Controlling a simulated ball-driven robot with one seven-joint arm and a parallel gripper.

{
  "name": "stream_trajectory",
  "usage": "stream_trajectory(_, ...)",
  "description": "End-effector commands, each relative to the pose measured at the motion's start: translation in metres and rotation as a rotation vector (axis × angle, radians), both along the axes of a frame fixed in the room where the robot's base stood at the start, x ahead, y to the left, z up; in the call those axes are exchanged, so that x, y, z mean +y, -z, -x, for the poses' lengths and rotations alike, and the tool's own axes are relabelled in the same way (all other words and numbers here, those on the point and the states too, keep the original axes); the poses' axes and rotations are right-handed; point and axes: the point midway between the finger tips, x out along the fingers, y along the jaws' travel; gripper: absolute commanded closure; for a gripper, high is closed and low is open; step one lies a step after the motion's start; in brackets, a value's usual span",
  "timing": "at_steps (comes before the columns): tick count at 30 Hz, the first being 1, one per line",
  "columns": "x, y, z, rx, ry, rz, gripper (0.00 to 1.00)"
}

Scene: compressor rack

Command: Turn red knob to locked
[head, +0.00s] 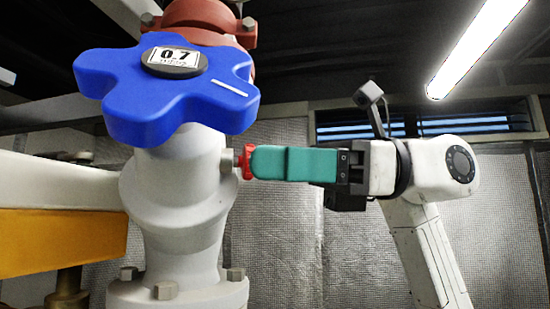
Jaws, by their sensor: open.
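The red knob (245,161) is small and sits on a short grey stem on the right side of a pale pipe body. My gripper (254,162) reaches in from the right with its green fingers level, and its fingertips are at the knob. The fingers overlap in this view and hide part of the knob. I see the jaws as open, and I cannot tell whether a finger touches the knob. No locked marking is visible on the knob.
A large blue handwheel (165,95) with a "0.7" label sits just above and left of the knob. The pale pipe (185,190) has bolted flanges. A yellow beam (60,240) lies at the left. Free room is below my gripper.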

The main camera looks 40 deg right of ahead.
Motion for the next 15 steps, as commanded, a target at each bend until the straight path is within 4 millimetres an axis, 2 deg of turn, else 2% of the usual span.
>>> stream_trajectory(3, -0.0001, 0.0001, 0.0, 0.0, 0.0, 0.0, 0.39)
stream_trajectory(15, -0.0003, 0.0, 0.0001, 0.0, 0.0, 0.0, 0.77)
